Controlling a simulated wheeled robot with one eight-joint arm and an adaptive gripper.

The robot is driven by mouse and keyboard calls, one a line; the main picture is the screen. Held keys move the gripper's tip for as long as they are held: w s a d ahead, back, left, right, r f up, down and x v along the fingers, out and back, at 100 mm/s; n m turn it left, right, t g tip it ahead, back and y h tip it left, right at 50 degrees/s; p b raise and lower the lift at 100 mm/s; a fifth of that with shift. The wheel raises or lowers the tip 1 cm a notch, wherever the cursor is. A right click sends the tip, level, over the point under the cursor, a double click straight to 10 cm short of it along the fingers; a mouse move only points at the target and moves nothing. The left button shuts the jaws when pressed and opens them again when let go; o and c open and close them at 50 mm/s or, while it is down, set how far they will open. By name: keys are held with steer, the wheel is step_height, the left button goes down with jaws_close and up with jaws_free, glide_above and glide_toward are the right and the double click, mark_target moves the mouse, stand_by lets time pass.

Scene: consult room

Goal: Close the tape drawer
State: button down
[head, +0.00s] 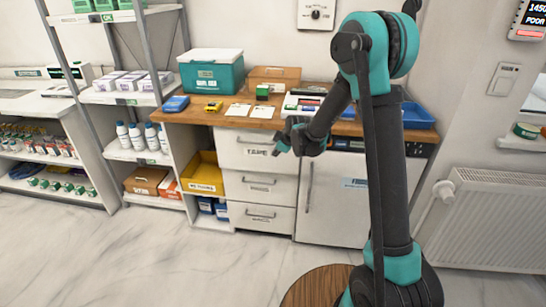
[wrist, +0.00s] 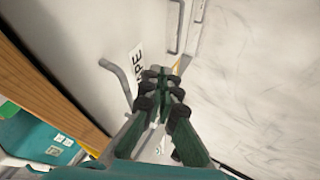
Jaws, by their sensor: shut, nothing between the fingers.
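The tape drawer (head: 235,153) is the white top drawer under the wooden counter, with a "TAPE" label and a bar handle (wrist: 122,80). In the head view its front appears to stand out a little from the drawers below. How far it is open is hard to tell. My gripper (head: 281,150) is shut and empty in front of the right part of this drawer. In the wrist view my gripper (wrist: 165,76) is beside the label and handle; I cannot tell whether it touches the front.
Two more white drawers (head: 235,187) lie below, and a white cabinet door (head: 330,205) is to their right. The wooden counter (head: 190,116) holds a teal box (head: 212,78), cards and a blue tray (head: 417,116). Shelves stand left, a radiator (head: 490,220) right.

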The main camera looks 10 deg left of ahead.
steer(key=shift+v, duration=0.95)
steer(key=c, duration=2.2)
jaws_free()
steer(key=shift+s+r, duration=0.1)
steer(key=shift+r, duration=0.1)
steer(key=shift+o, duration=1)
steer(key=shift+d, duration=0.1)
steer(key=shift+o, duration=0.6)
steer(key=m, duration=0.1)
steer(key=f+m, duration=0.1)
steer(key=shift+d+m+y, duration=0.15)
steer(key=shift+m+y, duration=0.15)
steer(key=shift+y, duration=0.1)
steer(key=m+y, duration=0.9)
steer(key=m, duration=1.5)
glide_toward(256, 143)
steer(key=x, duration=1)
steer(key=shift+w+f, duration=0.2)
